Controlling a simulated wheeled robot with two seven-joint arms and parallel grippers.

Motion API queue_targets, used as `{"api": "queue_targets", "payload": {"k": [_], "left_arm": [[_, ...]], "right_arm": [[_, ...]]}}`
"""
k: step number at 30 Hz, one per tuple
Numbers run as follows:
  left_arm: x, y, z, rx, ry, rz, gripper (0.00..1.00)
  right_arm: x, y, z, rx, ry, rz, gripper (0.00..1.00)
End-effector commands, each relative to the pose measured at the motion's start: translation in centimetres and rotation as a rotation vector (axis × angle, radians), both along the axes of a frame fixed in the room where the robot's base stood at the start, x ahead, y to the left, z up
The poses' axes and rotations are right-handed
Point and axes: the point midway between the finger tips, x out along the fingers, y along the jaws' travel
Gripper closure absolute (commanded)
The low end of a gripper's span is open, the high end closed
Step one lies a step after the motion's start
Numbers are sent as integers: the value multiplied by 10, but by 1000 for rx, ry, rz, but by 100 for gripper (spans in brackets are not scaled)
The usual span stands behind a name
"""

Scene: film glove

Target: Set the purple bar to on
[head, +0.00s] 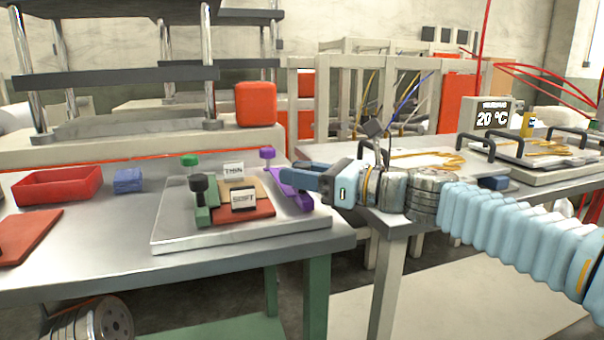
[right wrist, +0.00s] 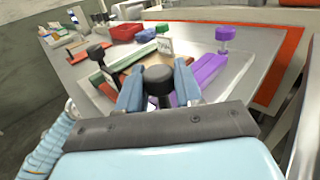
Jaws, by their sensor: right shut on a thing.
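The purple bar (head: 290,190) lies at the right side of a grey plate on the table. A purple knob (head: 267,153) stands at its far end; the bar also shows in the right wrist view (right wrist: 209,70). My right gripper (head: 292,178) is over the bar's near part. In the right wrist view, its two blue fingers (right wrist: 158,90) are on either side of a black knob (right wrist: 158,78), shut on it, with purple showing just beneath. The gripper hides this knob in the head view. My left gripper is not in view.
Left of the purple bar are a green bar with a green knob (head: 190,160) and a black knob (head: 198,183), and small signs "THIN" (head: 233,171) and "SOFT" (head: 244,200). A red tray (head: 58,186) and blue block (head: 128,181) are farther left.

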Motion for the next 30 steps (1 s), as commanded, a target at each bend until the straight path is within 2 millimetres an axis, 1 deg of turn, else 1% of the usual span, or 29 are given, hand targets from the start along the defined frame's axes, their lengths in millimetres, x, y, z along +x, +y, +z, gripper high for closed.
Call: {"api": "queue_targets", "payload": {"k": [3, 9, 10, 12, 19, 20, 21, 23, 24, 30], "left_arm": [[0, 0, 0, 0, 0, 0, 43], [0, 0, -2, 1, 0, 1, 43], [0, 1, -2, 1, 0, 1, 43], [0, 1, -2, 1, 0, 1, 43], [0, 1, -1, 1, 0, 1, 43], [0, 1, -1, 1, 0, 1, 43], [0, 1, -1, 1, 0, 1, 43], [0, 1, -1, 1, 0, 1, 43], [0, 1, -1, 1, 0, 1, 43], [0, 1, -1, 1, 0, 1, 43]], "right_arm": [[-1, 4, 0, 0, 0, 2, 100], [-11, 33, 0, 1, 0, 3, 100], [-11, 35, 0, 1, 0, 1, 100], [-12, 38, 0, 1, 0, 0, 100], [-12, 38, 0, 0, 0, 0, 100], [-12, 38, 0, 0, 0, 0, 62], [-12, 38, 0, 0, 0, 0, 56], [-12, 38, 0, 0, 0, 0, 47], [-12, 38, 0, 0, 0, 0, 45], [-12, 37, 0, 0, 0, 0, 45]]}}
